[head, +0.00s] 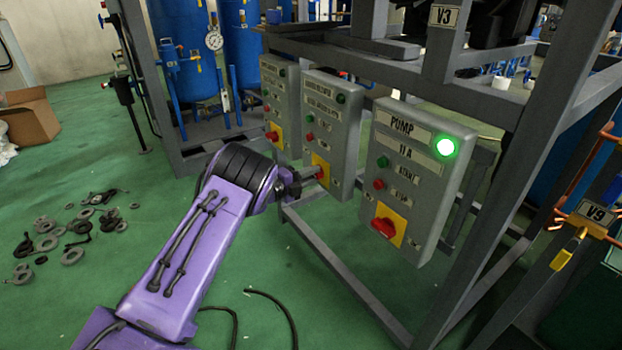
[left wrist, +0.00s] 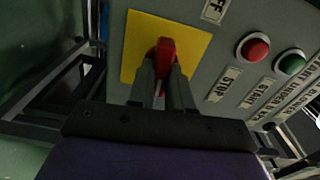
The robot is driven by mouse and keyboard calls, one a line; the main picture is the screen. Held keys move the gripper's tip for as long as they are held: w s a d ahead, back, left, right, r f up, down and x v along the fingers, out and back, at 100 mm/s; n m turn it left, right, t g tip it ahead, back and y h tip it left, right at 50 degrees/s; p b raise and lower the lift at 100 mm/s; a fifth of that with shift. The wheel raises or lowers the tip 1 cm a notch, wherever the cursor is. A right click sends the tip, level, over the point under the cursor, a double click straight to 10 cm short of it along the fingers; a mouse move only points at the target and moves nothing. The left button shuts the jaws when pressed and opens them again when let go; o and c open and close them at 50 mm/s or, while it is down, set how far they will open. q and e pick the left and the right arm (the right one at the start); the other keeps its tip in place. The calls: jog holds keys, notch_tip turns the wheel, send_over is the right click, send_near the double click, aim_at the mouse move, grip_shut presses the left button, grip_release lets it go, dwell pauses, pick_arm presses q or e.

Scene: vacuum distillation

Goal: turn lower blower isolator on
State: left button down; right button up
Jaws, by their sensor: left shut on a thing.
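My left gripper (head: 312,175) is at the middle grey control box (head: 334,120), at the yellow plate (head: 319,162) low on its front. In the left wrist view its two fingers (left wrist: 165,76) are shut on the red isolator knob (left wrist: 166,48), one on each side. The knob stands on the yellow plate (left wrist: 195,45), with a label reading "OFF" (left wrist: 213,10) beside it. In the head view the gripper mostly hides this knob. The middle box's name labels are too small to read. My right gripper is not in view.
The "PUMP 11A" box (head: 419,165), with a lit green lamp (head: 445,146) and a red knob (head: 384,227), hangs to the right. Another box (head: 280,95) with a red knob is to the left. A grey frame rail (head: 335,270) runs below. Loose rings lie on the floor at left.

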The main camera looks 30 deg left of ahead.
pick_arm(q)
jog(key=shift+m, duration=0.6)
jog(key=c, duration=1)
grip_release()
jog(key=shift+c, duration=0.2)
jog(key=v, duration=1)
jog(key=shift+s+a+p, duration=0.15)
jog(key=shift+s+p, duration=0.05)
jog(key=shift+p, duration=0.25)
jog(key=shift+f, duration=0.15)
